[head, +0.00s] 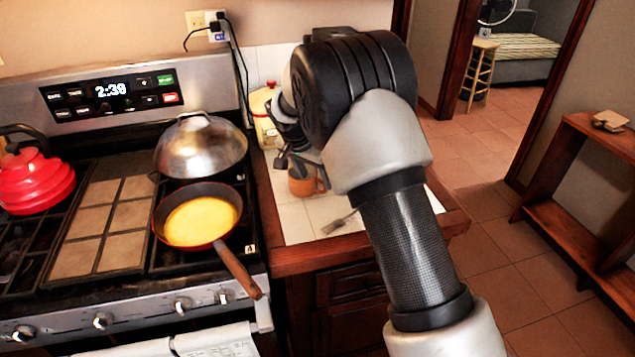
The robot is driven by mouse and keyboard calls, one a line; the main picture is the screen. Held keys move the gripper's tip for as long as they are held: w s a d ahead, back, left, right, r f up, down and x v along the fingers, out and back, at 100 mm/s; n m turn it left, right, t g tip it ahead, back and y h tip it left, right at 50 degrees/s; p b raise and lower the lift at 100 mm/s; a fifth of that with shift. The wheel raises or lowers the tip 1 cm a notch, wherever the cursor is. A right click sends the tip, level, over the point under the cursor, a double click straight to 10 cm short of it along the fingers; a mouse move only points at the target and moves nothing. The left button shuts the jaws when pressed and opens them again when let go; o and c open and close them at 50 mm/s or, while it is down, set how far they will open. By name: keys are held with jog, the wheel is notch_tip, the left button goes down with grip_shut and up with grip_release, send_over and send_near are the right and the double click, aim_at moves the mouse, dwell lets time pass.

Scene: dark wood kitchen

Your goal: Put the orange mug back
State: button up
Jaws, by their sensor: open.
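The orange mug (306,182) stands upright on the white tiled counter (296,222), right of the stove. My arm hides part of the counter to its right. My gripper (290,160) is just above and behind the mug's rim, dark and small in the head view. It is open. Whether its fingers touch the mug or reach around the rim, I cannot tell.
A yellowish canister (264,116) with a red lid stands behind the mug. A fork (340,222) lies at the counter's front. The stove holds a pan (203,216) with yellow food, a domed metal lid (201,146) and a red kettle (36,180). Black cords hang behind.

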jog(key=v, duration=0.8)
jog(key=s+d+r+n+y, duration=0.2)
jog(key=s+d+r, duration=1)
jog(key=s+r, duration=0.15)
jog(key=s+d+n+t, duration=0.1)
jog(key=s+d+n, duration=0.1)
jog(key=s, duration=0.8)
jog(key=s+d+n, duration=0.2)
jog(key=s+d, duration=0.2)
jog(key=s, duration=0.7)
jog(key=shift+s+f+n+t, duration=0.2)
jog(key=shift+n+t, duration=0.1)
jog(key=shift+t, duration=0.1)
jog(key=shift+a, duration=0.1)
